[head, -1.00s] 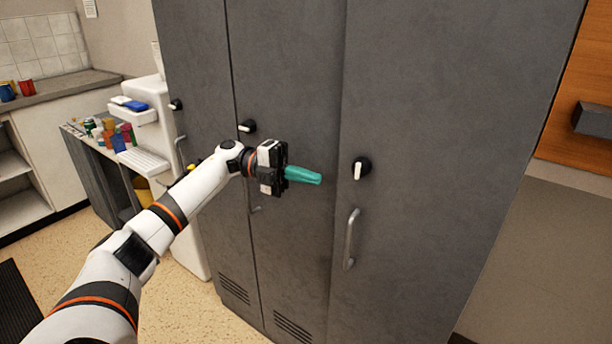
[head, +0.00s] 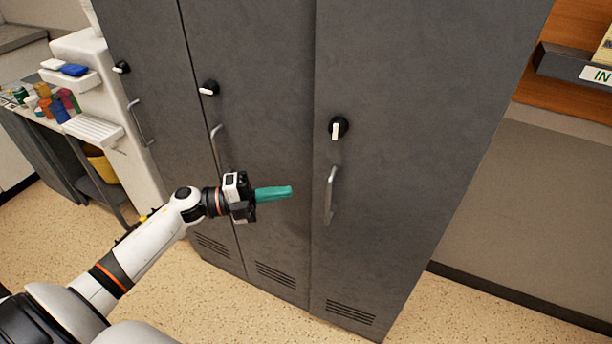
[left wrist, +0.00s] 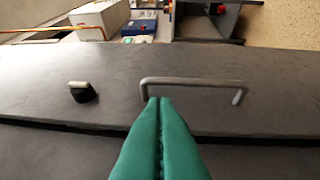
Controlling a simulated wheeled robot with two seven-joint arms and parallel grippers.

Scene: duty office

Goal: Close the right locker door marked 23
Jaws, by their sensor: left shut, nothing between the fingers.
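The right locker door (head: 400,130) is plain dark grey, with a black-and-white knob (head: 338,128) and a grey bar handle (head: 329,195) near its left edge. I cannot read a number on it. It looks flush or nearly flush with the middle door (head: 255,130); I cannot tell if a small gap remains. My left gripper (head: 288,190) has teal fingers, shut and empty, pointing right in front of the middle door, left of the right handle. In the left wrist view, the fingertips (left wrist: 160,100) overlap one end of a bar handle (left wrist: 195,82). My right gripper is out of view.
The left locker door (head: 150,90) stands beyond the middle one. A white unit (head: 105,110) and a shelf of coloured items (head: 45,105) are at far left. A dark tray (head: 575,65) is on the right wall. The floor (head: 450,310) in front of the lockers is clear.

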